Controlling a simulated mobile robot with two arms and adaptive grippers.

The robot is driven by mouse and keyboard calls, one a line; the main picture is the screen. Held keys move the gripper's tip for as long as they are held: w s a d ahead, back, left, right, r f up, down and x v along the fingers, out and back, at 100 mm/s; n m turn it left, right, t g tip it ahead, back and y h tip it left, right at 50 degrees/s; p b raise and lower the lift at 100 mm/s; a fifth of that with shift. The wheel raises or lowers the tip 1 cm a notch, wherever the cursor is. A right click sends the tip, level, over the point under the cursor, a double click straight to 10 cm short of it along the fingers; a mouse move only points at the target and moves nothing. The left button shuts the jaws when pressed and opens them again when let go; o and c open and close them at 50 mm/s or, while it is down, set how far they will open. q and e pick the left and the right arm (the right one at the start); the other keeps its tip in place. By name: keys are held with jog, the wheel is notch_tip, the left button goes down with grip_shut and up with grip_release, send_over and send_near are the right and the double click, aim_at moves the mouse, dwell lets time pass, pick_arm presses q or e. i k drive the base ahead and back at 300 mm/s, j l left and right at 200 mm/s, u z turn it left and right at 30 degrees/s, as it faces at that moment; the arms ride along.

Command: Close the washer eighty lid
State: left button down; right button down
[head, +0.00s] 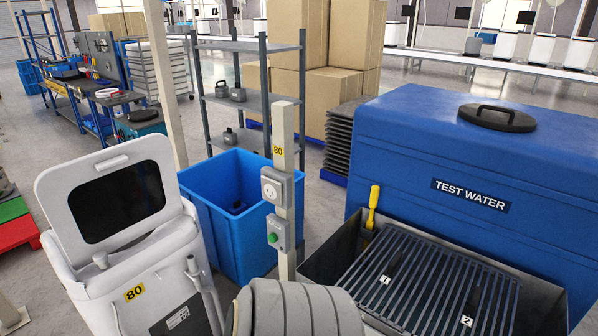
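The washer marked 80 (150,275) is a white machine at the lower left of the head view. Its lid (122,203), a white frame with a dark window and a small pale handle on its upper edge, stands raised and leans back. The inside of the washer is mostly hidden from this angle. Neither of my grippers shows in the head view.
A post (285,180) with a socket and green button, also marked 80, stands right of the washer. A blue bin (225,215) is behind. A grey ribbed rounded form (295,308) fills the bottom middle. A blue TEST WATER tank (440,150) and slatted grate (420,275) are right.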

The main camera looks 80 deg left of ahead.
aim_at(106, 200)
jog(key=u, duration=3.8)
